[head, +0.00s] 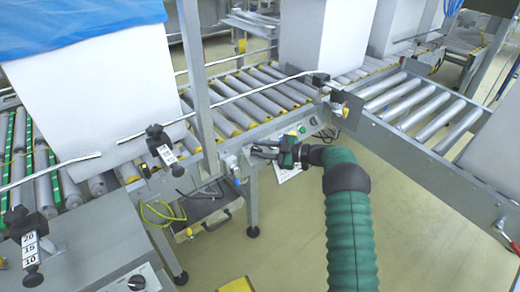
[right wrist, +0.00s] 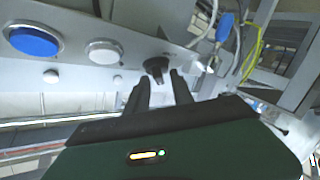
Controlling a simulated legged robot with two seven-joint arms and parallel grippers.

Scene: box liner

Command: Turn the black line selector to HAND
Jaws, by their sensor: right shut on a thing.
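The black line selector (right wrist: 157,67) is a small dark knob on the pale control panel (right wrist: 125,20) in the right wrist view. My right gripper (right wrist: 160,80) has its two dark fingers on either side of the knob and is shut on it. The fingertips partly cover the knob, and I cannot read its position or any label. In the head view my right gripper (head: 257,150) reaches left from my green arm to the conveyor frame, where the knob is hidden. My left gripper is not in view.
A blue button (right wrist: 34,41) and a white button (right wrist: 104,51) sit left of the selector. A roller conveyor (head: 245,97) runs above, with a large white box (head: 100,95) on it. A grey post (head: 198,90) stands left of my gripper. Yellow floor (head: 290,235) is open below.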

